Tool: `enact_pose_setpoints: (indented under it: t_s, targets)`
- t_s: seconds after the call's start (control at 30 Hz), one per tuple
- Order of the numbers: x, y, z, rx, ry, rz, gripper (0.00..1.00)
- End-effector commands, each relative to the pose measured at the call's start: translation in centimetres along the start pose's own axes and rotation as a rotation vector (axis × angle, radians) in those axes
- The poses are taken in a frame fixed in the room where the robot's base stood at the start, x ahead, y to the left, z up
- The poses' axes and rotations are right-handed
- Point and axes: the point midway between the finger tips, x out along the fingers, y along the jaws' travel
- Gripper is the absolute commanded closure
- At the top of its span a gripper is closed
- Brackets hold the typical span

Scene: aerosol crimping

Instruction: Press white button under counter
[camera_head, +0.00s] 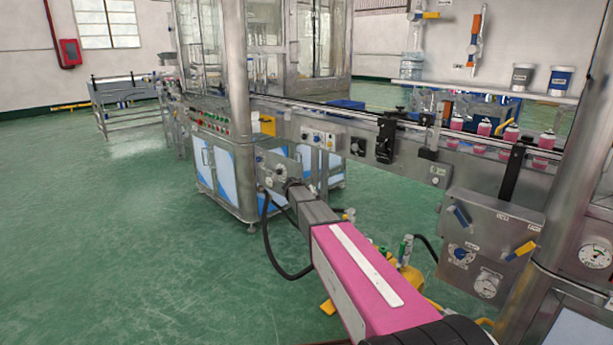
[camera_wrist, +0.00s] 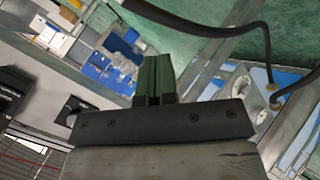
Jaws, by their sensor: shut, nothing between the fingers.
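Small control boxes (camera_head: 318,138) with round buttons sit on the machine front just below the conveyor edge in the head view. They are too small for me to tell which bears the white button. My pink arm reaches from the bottom of the head view toward the lower panel (camera_head: 279,171), and its tip is too small to make out there. In the wrist view the fingers of my gripper (camera_wrist: 154,82) are together with nothing between them. A panel with round pale knobs (camera_wrist: 242,88) lies to their right, apart from them in the picture.
A long conveyor (camera_head: 350,115) carries pink cans (camera_head: 484,127) at the right. A grey valve box (camera_head: 487,240) with gauges hangs near a metal column. A black hose (camera_wrist: 215,32) crosses the wrist view. Green floor (camera_head: 130,250) at the left is clear.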

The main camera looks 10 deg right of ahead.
Motion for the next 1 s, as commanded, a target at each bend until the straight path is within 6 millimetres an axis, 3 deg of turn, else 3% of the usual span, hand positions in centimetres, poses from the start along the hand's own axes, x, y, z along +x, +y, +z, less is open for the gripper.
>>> enact_pose_setpoints:
  t_s: [0.03,0.1,0.27,0.5,0.6,0.7,0.83,1.0]
  targets:
    - [-0.3,0.5,4.2,-0.007,-0.037,-0.042,1.00]
    - [-0.5,0.5,8.4,-0.016,-0.088,-0.110,1.00]
    - [-1.7,0.4,18.0,-0.035,-0.195,-0.274,1.00]
    - [-5.6,0.4,31.2,-0.047,-0.328,-0.537,1.00]
    - [-7.5,0.4,35.2,-0.046,-0.362,-0.631,1.00]
    - [-8.9,0.4,37.9,-0.044,-0.385,-0.703,1.00]
    - [-10.0,0.4,39.6,-0.040,-0.400,-0.757,1.00]
    - [-10.2,0.3,40.0,-0.040,-0.404,-0.774,1.00]
